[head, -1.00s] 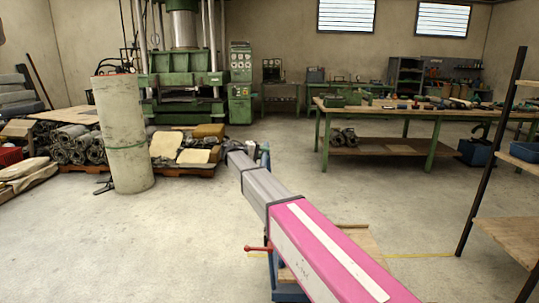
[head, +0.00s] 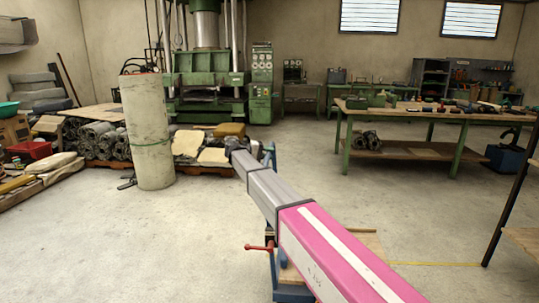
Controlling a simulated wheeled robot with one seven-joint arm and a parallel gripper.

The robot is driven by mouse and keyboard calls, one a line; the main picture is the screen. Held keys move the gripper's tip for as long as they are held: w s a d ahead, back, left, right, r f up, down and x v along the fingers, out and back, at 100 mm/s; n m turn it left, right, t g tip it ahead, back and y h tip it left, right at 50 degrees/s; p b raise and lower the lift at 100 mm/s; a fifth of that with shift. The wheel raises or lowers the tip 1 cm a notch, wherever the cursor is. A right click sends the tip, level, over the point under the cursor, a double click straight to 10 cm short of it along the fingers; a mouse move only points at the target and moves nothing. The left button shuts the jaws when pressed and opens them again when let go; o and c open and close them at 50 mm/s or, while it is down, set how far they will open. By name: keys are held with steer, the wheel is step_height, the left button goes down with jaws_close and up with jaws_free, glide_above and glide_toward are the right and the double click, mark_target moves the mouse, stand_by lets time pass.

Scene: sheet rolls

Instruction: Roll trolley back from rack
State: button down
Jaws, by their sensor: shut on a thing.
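My grey and pink arm runs from the bottom right up to the centre of the head view. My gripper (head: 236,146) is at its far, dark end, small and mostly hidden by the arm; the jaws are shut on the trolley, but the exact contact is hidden. The trolley (head: 290,292) stands under and beside the arm, with blue metal parts, a red lever and a wooden board. A blue upright part shows just right of the arm's far end. The rack (head: 511,194), with a dark post and wooden shelves, is cut off at the right edge.
A tall roll (head: 148,140) stands upright at the left, before piled rolls and sheets on a pallet. A green press (head: 205,70) is behind. A green-legged workbench (head: 425,150) stands at the back right. The floor (head: 110,255) at left front is open.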

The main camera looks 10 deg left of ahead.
steer(key=c, duration=0.9)
jaws_free()
steer(key=shift+a, duration=0.35)
steer(key=v, duration=1)
steer(key=shift+s+a+r, duration=0.1)
steer(key=shift+s+a, duration=0.1)
steer(key=shift+a, duration=0.15)
